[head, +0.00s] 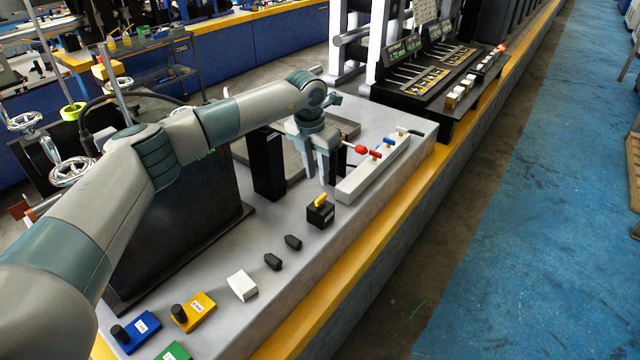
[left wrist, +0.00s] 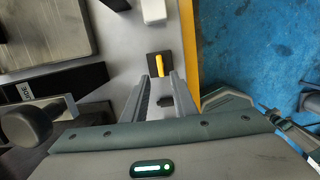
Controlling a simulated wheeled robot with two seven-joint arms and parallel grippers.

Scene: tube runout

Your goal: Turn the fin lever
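The fin lever (head: 321,200) is a small yellow fin on top of a black labelled box (head: 320,215) on the grey bench top. In the left wrist view, the yellow fin (left wrist: 160,65) lies just beyond my fingertips, roughly in line with the gap between them. My left gripper (head: 325,181) points down above the bench, beyond the lever box in the head view. Its two fingers (left wrist: 159,78) are apart with nothing held between them, and they do not appear to touch the lever. My right gripper is in neither view.
A white block (head: 374,168) with red, blue and dark handles stands beside the gripper. A tall black box (head: 267,165) stands left of it. Two dark knobs (head: 292,242), a white block (head: 242,286) and yellow and blue switch boxes (head: 194,311) line the near bench.

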